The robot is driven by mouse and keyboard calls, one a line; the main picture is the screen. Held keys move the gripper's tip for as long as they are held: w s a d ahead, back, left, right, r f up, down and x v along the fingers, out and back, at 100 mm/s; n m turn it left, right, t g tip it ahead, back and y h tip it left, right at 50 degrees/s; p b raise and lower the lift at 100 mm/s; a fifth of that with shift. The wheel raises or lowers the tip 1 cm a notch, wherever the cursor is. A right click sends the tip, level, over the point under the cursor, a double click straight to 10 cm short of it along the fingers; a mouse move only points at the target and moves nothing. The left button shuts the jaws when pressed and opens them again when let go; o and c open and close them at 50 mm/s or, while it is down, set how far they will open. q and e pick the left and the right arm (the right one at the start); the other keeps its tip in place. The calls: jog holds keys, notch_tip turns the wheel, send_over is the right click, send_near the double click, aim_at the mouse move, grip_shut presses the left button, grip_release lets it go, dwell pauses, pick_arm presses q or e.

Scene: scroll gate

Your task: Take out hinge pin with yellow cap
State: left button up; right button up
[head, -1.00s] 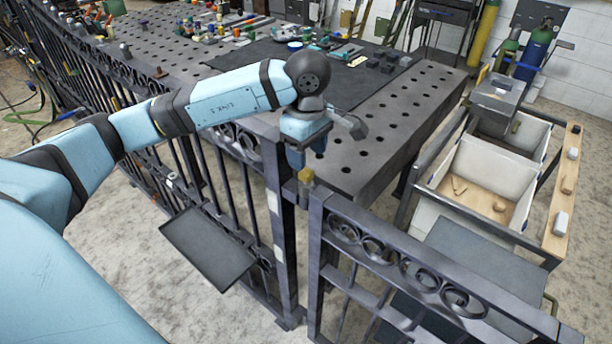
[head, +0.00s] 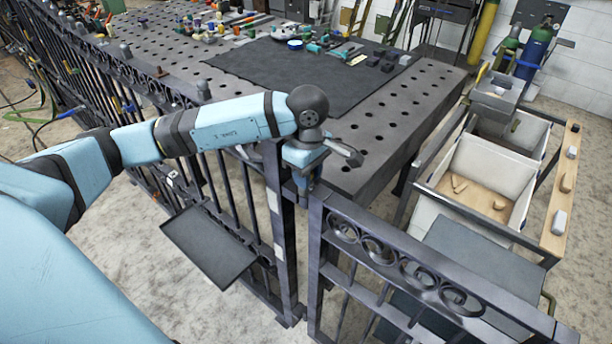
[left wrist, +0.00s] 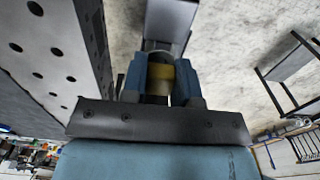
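My left gripper (head: 304,182) points down over the top of the gate's hinge post, where the fixed railing (head: 275,215) meets the gate leaf (head: 400,265). In the left wrist view, the yellow cap (left wrist: 160,74) of the hinge pin lies between the two blue fingers, one on each side. The fingers are close to the cap; I cannot tell whether they press on it. The cap is hidden by the gripper in the head view, and the pin below it is not visible. My right gripper is not in view.
A dark flat tray (head: 208,246) is fixed on the railing at the left. A perforated metal table (head: 385,135) stands just behind the hinge post. A cart with white bins (head: 485,180) stands at the right. Bare floor (head: 200,315) lies in front.

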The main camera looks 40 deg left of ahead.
pick_arm(q)
jog(key=shift+c, duration=0.6)
